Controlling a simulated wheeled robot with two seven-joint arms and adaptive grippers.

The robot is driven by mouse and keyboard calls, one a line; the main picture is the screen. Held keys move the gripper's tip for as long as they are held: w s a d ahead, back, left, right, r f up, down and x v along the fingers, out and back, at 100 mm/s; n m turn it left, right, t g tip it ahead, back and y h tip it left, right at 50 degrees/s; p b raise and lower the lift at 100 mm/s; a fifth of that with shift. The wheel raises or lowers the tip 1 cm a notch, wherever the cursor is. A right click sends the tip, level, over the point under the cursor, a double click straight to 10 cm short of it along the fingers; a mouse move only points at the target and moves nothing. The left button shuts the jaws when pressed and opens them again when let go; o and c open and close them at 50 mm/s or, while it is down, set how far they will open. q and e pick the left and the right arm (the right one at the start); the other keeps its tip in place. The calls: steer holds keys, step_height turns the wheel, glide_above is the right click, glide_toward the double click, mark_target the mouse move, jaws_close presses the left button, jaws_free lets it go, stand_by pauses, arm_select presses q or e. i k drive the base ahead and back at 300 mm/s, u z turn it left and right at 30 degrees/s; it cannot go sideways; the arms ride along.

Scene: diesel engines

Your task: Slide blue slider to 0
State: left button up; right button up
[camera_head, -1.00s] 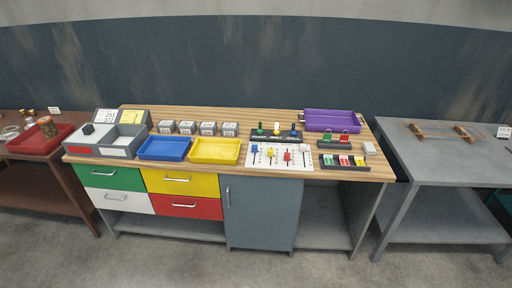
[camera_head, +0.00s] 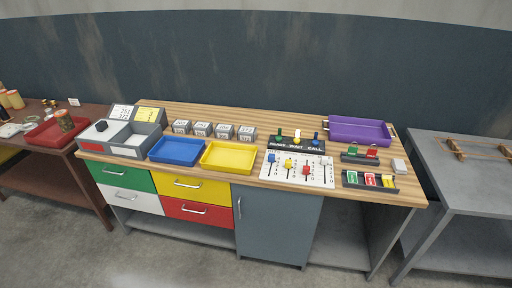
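The white slider panel (camera_head: 297,181) lies flat on the wooden workbench, right of the yellow tray. Its blue slider (camera_head: 271,157) is the leftmost knob and sits near the far end of its slot. A yellow slider (camera_head: 288,163), a red slider (camera_head: 306,170) and a white slider (camera_head: 323,160) stand to its right. The scale marks are too small to read, so I cannot tell which end is 0. Neither of my grippers is in view, and nothing touches the blue slider.
Behind the panel is a dark strip (camera_head: 297,145) with green, white and blue switches. Yellow (camera_head: 228,169) and blue (camera_head: 176,163) trays stand left of it. A purple tray (camera_head: 360,142) is behind right. Drawers and a grey cabinet door (camera_head: 276,226) are below. Bare floor lies in front.

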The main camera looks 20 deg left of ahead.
mark_target(271, 157)
steer(key=u, duration=0.05)
steer(key=i, duration=1.05)
steer(key=z, duration=0.2)
